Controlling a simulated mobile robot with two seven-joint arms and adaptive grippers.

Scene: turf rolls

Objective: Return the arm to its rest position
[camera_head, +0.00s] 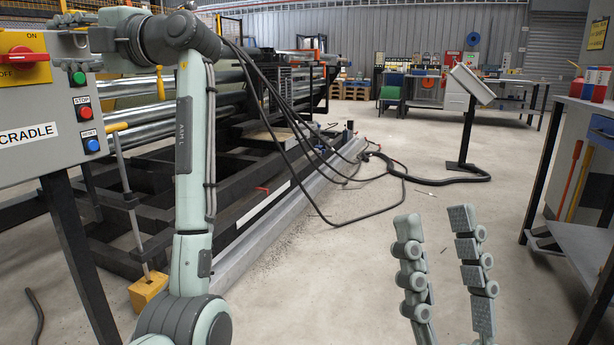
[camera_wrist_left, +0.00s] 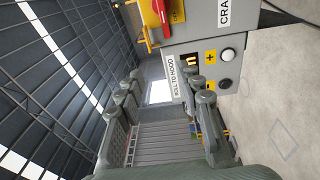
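My left arm, a pale green arm marked ARM L (camera_head: 190,170), rises at the left of the head view and bends left at the top, beside the grey control panel (camera_head: 30,105). My left gripper (camera_wrist_left: 165,95) shows in the wrist view with its two fingers apart and nothing between them. My right gripper (camera_head: 435,222) is open and empty, low at right of centre.
The panel carries a red knob (camera_head: 20,54) on yellow and green, red and blue buttons. A dark roller machine (camera_head: 240,160) stands behind my left arm. Black cables (camera_head: 330,215) lie on the floor. A workbench (camera_head: 580,240) stands at the right.

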